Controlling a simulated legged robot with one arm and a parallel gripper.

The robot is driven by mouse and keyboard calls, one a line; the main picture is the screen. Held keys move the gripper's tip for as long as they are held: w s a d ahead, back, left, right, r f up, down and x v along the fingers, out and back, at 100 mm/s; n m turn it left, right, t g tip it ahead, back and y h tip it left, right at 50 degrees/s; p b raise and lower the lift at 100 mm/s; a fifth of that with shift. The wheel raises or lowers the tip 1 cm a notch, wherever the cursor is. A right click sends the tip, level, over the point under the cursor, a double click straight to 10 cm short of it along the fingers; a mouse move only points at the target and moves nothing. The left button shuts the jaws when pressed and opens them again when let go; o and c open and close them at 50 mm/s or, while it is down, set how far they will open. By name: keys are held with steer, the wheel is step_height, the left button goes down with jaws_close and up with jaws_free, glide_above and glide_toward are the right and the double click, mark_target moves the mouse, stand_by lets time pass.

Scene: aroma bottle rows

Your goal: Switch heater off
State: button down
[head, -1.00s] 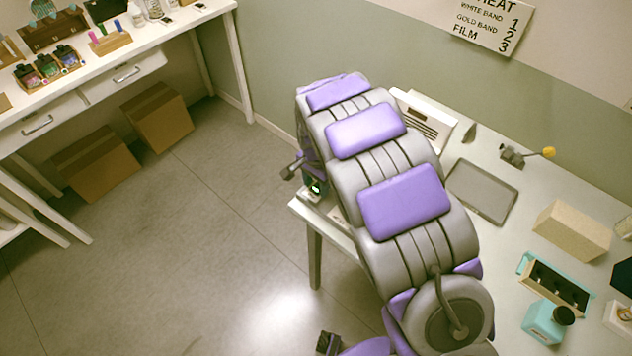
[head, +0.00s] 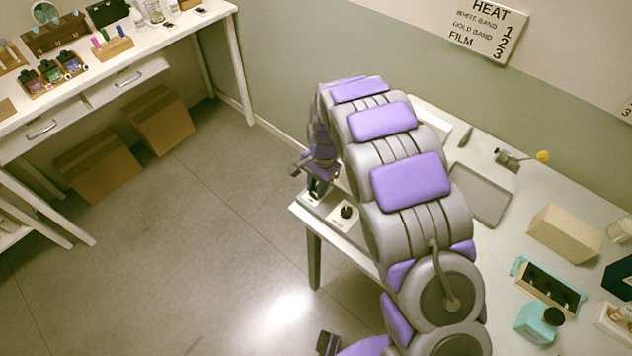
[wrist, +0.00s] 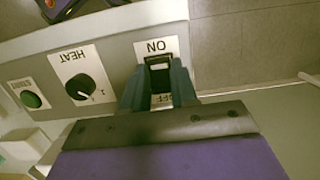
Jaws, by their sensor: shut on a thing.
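The heater's control panel (wrist: 110,65) fills the upper left of the wrist view, its labels upside down. It carries a black rocker switch (wrist: 158,62) between an ON label and a partly hidden OFF label. A black HEAT knob (wrist: 80,88) and a green button (wrist: 32,100) sit to its left. My gripper (wrist: 158,80) has its two fingers closed around the switch, hiding much of it and the OFF label. In the head view my gripper (head: 316,186) is at the table's left corner, beside the knob (head: 346,212).
The white table (head: 490,240) bears a grey tray (head: 478,195), a beige block (head: 570,231), a black-slotted holder (head: 548,284) and a teal bottle (head: 540,320). My arm hides part of the table.

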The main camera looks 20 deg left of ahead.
steer(key=shift+w+r+g+y+p, duration=0.15)
steer(key=shift+w+g+y+p, duration=0.15)
steer(key=shift+g+p, duration=0.35)
steer(key=c, duration=0.9)
jaws_free()
steer(key=p+v, duration=0.2)
steer(key=v, duration=1.5)
steer(key=shift+a, duration=0.15)
